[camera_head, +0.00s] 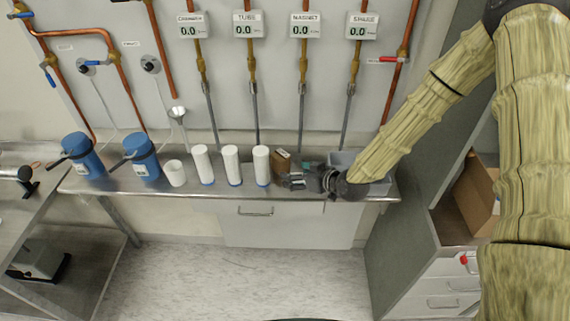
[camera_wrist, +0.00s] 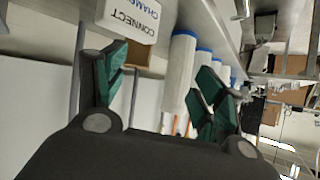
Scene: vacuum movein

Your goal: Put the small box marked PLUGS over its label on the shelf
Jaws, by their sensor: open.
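A small brown box (camera_head: 281,161) stands on the steel shelf (camera_head: 225,187), right of the white cylinders. I cannot read a PLUGS marking on it, and I cannot make out a shelf label. My gripper (camera_head: 297,181) is at the shelf's front edge, just right of and in front of the brown box. In the wrist view my gripper (camera_wrist: 158,88) has its dark green fingers apart, with nothing clasped between them. A brown surface (camera_wrist: 137,58), perhaps the box, shows beyond the fingers, partly behind a white panel lettered CONNECT CHAMBER (camera_wrist: 130,18).
White cylinders (camera_head: 231,165) and a white cup (camera_head: 175,173) stand left of the box. Blue vessels (camera_head: 142,156) are farther left. A grey bin (camera_head: 342,159) is behind my wrist. A tall cabinet (camera_head: 425,190) bounds the right; pipes and gauges line the wall.

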